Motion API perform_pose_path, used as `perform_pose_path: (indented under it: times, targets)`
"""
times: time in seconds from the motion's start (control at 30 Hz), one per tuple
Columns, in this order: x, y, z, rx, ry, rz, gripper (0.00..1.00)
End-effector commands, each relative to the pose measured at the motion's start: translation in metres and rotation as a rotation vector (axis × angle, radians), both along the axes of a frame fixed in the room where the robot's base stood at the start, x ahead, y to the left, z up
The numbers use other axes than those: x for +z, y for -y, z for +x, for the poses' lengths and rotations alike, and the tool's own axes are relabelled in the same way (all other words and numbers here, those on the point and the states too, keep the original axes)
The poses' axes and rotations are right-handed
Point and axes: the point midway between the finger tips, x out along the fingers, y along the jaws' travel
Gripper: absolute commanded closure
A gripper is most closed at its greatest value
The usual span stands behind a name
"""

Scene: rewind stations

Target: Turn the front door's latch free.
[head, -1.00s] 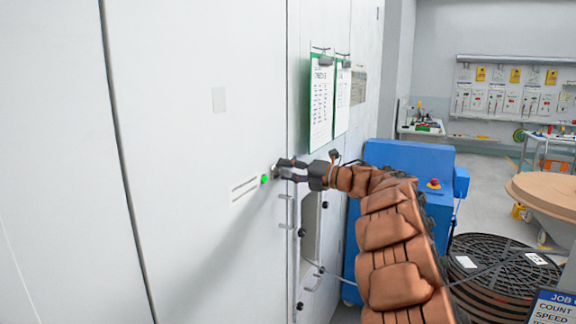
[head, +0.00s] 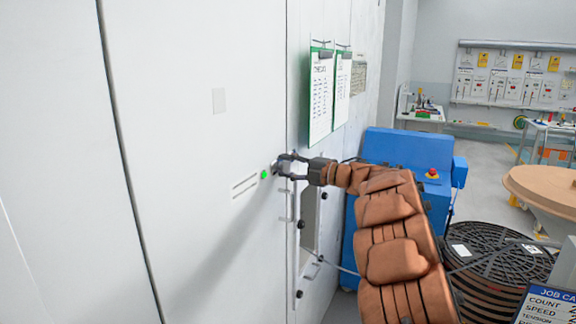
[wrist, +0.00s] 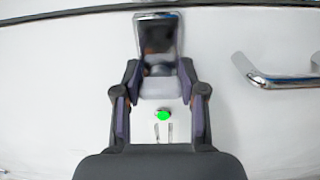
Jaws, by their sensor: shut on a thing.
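The front door (head: 205,55) is a large white panel that looks closed. Its metal latch (head: 276,169) sits near the right edge, beside a lit green lamp (head: 264,174). My gripper (head: 281,166) is at the latch, with its dark fingers closed on it from either side. In the wrist view the latch (wrist: 160,88) lies between the fingertips, and the green lamp (wrist: 163,115) shows below it. The fingers partly cover the latch in the head view, so I cannot tell its exact angle there.
A metal bar handle (wrist: 275,78) is close beside the latch. Clipboards (head: 321,95) hang on the wall to the right. A blue machine (head: 408,150) stands behind my arm, with a dark round reel stack (head: 500,255) on the floor at right.

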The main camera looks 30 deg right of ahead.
Motion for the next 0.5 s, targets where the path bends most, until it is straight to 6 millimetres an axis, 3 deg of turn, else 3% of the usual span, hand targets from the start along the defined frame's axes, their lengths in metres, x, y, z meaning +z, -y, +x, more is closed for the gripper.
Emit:
perform_pose_path:
  times: [0.3,0.33,0.5]
  targets:
    - [0.0007,0.0016,-0.0002,-0.004,0.001,0.002,0.94]
    - [0.0008,0.0016,-0.0002,-0.004,0.001,0.002,0.56]
    - [0.0005,0.0007,0.0,-0.002,0.001,0.002,0.39]
